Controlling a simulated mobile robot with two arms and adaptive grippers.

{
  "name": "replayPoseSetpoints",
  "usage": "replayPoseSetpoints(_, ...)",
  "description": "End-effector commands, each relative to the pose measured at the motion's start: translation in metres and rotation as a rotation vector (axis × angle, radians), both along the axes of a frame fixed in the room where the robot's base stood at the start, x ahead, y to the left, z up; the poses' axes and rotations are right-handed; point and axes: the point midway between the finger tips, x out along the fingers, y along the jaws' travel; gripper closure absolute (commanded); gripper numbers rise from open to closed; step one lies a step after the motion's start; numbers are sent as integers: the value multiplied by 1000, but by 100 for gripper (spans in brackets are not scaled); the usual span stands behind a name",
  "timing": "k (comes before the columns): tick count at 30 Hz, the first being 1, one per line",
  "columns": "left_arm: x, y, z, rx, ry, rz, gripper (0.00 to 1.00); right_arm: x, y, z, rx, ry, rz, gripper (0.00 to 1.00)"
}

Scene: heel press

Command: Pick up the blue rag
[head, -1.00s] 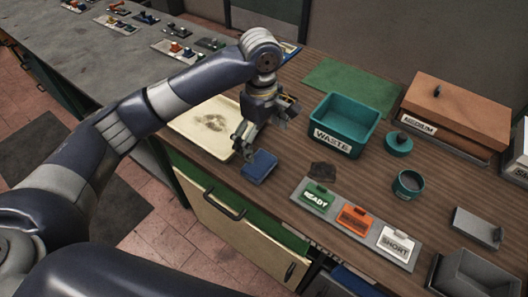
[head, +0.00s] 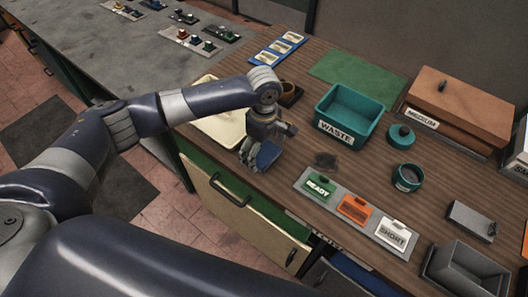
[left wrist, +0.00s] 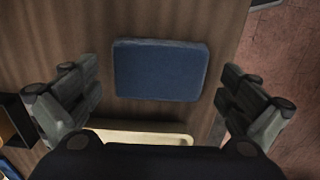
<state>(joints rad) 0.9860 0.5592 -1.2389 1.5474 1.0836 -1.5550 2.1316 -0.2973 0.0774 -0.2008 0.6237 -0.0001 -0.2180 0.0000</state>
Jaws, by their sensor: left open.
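The blue rag (head: 268,155) is a flat, folded pad on the wooden bench near its front edge. It shows whole in the left wrist view (left wrist: 160,70), lying between the spread fingers and ahead of them. My left gripper (head: 257,160) is over the rag in the head view and hides part of it. In the left wrist view my left gripper (left wrist: 160,95) is open, with one finger on each side of the rag and clear space between. Nothing is held. My right gripper is not in view.
A cream tray (head: 215,122) lies left of the rag, partly behind my arm. A teal WASTE bin (head: 349,118) stands to the right. A dark smudge (head: 325,160) and a card holder (head: 330,206) lie nearby. The bench's front edge is close.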

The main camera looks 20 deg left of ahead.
Motion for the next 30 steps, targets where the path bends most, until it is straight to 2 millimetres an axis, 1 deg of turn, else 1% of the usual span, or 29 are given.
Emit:
replayPoseSetpoints(6, 0, 0, -1, 0, -1, -1, 0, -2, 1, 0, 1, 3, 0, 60)
replayPoseSetpoints(8, 0, 0, -1, 0, -1, -1, 14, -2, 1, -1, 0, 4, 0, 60)
replayPoseSetpoints(9, 0, 0, -1, 0, -1, -1, 23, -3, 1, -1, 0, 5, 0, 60)
replayPoseSetpoints(11, 0, 0, -1, 0, 0, -1, 36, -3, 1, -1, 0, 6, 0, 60)
replayPoseSetpoints(12, 0, 0, -1, 0, 0, -1, 37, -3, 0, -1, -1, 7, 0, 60)
replayPoseSetpoints(23, 0, 0, -1, 0, 0, -1, 37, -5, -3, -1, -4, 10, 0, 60)
replayPoseSetpoints(26, 0, -1, 3, -1, 0, 0, 37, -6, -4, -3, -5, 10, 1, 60)
replayPoseSetpoints(30, 1, -1, 17, -2, -2, 0, 37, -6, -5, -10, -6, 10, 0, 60)
